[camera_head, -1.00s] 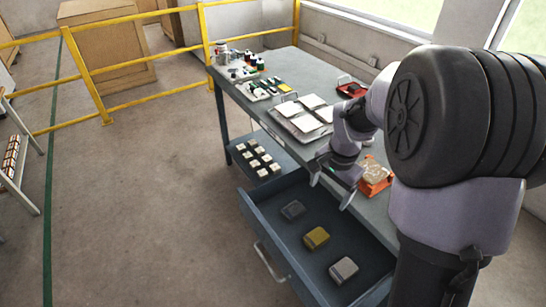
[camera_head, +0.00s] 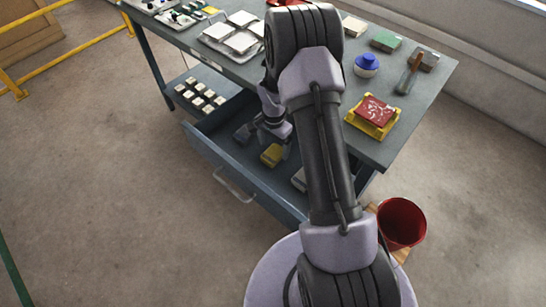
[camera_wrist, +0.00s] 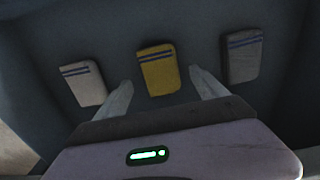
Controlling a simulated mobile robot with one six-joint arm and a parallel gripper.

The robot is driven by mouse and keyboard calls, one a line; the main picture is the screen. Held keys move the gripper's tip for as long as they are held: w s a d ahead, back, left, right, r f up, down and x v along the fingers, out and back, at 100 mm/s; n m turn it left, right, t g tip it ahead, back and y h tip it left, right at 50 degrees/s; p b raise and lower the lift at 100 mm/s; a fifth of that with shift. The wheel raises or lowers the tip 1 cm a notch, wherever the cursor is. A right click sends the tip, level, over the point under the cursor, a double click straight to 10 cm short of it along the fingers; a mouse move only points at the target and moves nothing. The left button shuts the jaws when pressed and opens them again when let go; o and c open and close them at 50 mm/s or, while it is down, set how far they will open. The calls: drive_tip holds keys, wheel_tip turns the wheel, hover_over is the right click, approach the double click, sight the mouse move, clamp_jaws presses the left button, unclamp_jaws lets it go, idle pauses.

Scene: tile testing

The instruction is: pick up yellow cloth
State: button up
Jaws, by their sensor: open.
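The yellow cloth (camera_wrist: 158,72) is a folded block with blue stripes, lying on the drawer floor in the wrist view. It also shows in the head view (camera_head: 271,155). My gripper (camera_wrist: 160,88) is open, with its two fingers on either side of the near end of the yellow cloth in the picture; I cannot tell how high above it they are. In the head view my gripper is partly hidden by my own arm. A pale cloth (camera_wrist: 84,83) lies left of the yellow one and a grey cloth (camera_wrist: 242,55) lies right of it in the wrist view.
The open drawer (camera_head: 232,165) has raised walls around the cloths. The workbench (camera_head: 395,150) above holds a blue-lidded jar (camera_head: 366,66), a brush (camera_head: 409,75) and a red block on a yellow holder (camera_head: 374,112). A red bucket (camera_head: 402,222) stands at lower right.

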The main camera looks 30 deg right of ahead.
sight(273, 153)
wheel_tip(273, 153, down, 3)
drive_tip(key=shift+w+a+f+b, duration=0.1)
drive_tip(key=shift+b, duration=0.3)
drive_tip(key=shift+r, duration=0.2)
drive_tip(key=shift+c, duration=0.4)
drive_tip(key=c, duration=1.3)
wheel_tip(273, 153, up, 10)
drive_tip(key=p, duration=0.4)
drive_tip(key=shift+c, duration=0.2)
